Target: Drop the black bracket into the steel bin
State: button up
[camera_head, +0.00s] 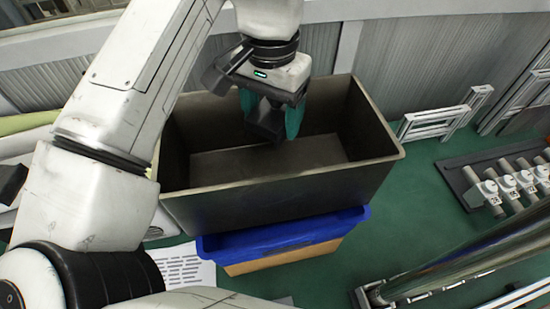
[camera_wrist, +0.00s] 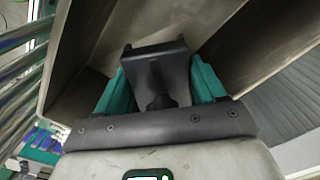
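The black bracket (camera_wrist: 158,72) sits between the two green fingers of my gripper (camera_wrist: 160,85) in the wrist view. It also shows as a dark block in the head view (camera_head: 266,122), partly covered by the fingers. My gripper (camera_head: 273,118) is shut on it and hangs inside the outline of the steel bin, pointing down. The steel bin (camera_head: 290,198) is a large, dark, open-topped box in the middle of the head view. Its bare inner floor shows below the bracket. Its wall (camera_wrist: 95,35) fills much of the wrist view.
The bin stands on a blue crate (camera_head: 290,235) with a tan box (camera_head: 285,258) under it. White frames (camera_head: 435,122) lean at the right. A dark rack with light cylinders (camera_head: 505,180) lies on the green floor. A metal rail (camera_head: 450,265) crosses the lower right.

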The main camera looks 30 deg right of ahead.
jog(key=o, duration=0.5)
notch_tip(320, 180, up, 11)
jog(key=p, duration=0.6)
jog(key=shift+f, duration=0.1)
jog(key=shift+s+a, duration=0.1)
